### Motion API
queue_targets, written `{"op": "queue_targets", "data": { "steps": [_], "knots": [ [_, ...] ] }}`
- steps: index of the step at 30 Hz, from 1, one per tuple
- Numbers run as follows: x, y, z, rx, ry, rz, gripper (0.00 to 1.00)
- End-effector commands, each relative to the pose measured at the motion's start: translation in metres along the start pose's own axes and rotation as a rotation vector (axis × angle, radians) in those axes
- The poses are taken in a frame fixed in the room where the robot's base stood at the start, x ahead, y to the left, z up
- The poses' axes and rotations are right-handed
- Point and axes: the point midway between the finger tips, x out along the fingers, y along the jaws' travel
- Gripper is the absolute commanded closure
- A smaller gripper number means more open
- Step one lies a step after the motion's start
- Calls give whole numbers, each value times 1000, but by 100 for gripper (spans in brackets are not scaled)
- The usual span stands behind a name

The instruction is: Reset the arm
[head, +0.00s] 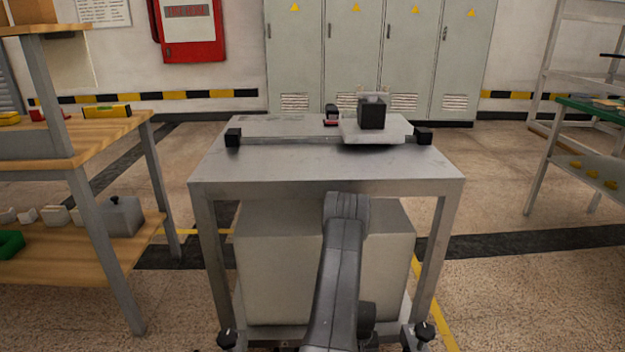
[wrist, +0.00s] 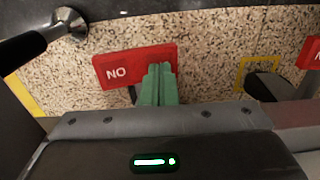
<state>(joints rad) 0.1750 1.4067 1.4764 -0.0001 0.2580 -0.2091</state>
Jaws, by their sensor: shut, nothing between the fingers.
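My arm (head: 338,270) rises in the lower middle of the head view, in front of the metal table (head: 260,168). My gripper is not visible in the head view. In the wrist view my gripper (wrist: 159,72) shows as two green fingers side by side, shut with nothing between them. They point toward the speckled floor (wrist: 215,45), and a red plate marked "NO" (wrist: 112,68) appears behind them.
A grey slab (head: 362,132) with a black block (head: 371,113) lies on the tabletop, near a rail (head: 285,140). A pale box (head: 270,270) sits under the table. A wooden bench (head: 75,140) stands left, shelving (head: 590,105) right, with floor between. Lockers (head: 345,60) line the back wall.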

Motion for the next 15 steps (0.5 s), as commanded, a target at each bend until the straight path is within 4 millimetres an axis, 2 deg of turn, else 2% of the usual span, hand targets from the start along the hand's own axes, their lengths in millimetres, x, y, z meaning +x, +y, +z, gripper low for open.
{"op": "queue_targets", "data": {
  "steps": [5,8,15],
  "knots": [
    [-3,0,0,0,0,0,100],
    [-14,0,0,0,1,0,100],
    [-59,0,-1,0,2,0,100]
  ]
}}
